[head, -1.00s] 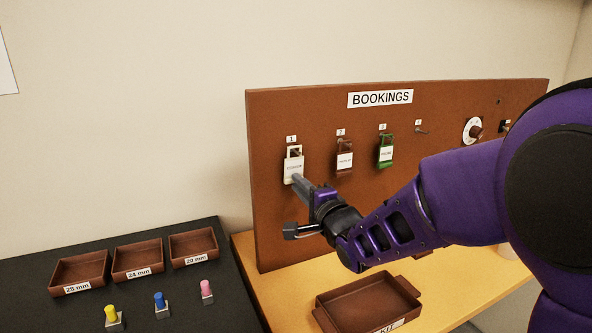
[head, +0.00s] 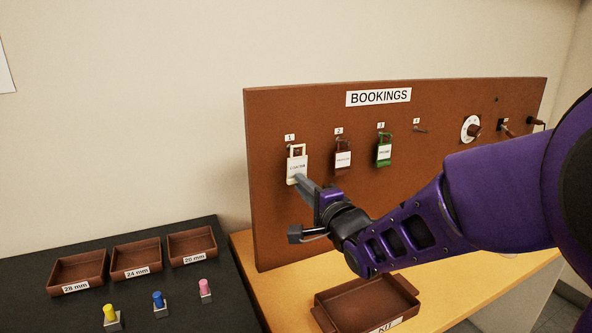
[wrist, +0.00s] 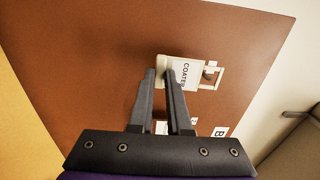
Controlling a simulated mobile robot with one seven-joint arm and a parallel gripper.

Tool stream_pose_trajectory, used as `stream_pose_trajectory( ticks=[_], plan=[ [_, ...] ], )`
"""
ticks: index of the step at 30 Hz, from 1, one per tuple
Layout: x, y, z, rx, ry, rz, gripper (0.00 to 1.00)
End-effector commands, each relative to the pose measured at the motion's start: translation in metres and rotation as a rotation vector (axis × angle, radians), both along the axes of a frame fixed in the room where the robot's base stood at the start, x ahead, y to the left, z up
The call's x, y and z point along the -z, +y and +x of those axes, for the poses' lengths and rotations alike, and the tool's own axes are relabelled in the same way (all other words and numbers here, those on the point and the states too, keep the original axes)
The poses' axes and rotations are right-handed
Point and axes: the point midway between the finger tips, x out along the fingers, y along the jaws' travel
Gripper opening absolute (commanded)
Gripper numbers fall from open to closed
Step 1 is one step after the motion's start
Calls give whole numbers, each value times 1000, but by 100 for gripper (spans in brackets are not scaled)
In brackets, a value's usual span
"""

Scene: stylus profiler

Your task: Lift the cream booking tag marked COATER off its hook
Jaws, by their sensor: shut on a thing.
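The cream COATER tag (head: 296,172) is at hook 1 on the left of the brown board, upright, with its loop at the top. My gripper (head: 301,181) is shut on the lower part of this tag. In the wrist view the tag (wrist: 189,75) lies at the fingertips of my gripper (wrist: 161,73), with its lettering facing the camera. The hook (wrist: 210,70) shows within the tag's loop opening there. I cannot tell whether the loop still rests on the hook. The fingers hide part of the tag's lower end.
A brown tag (head: 343,160) hangs on hook 2 and a green tag (head: 384,153) on hook 3. Hook 4 (head: 420,129) is empty. A dial (head: 470,129) is further right. A brown kit tray (head: 367,298) stands on the yellow table below.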

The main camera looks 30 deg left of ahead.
Motion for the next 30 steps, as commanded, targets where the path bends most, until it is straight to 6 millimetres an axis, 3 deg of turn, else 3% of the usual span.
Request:
stream_pose_trajectory(
  ticks=[30],
  plan=[
    [0, -45, -36, 1, -1, 1, 0]
  ],
)
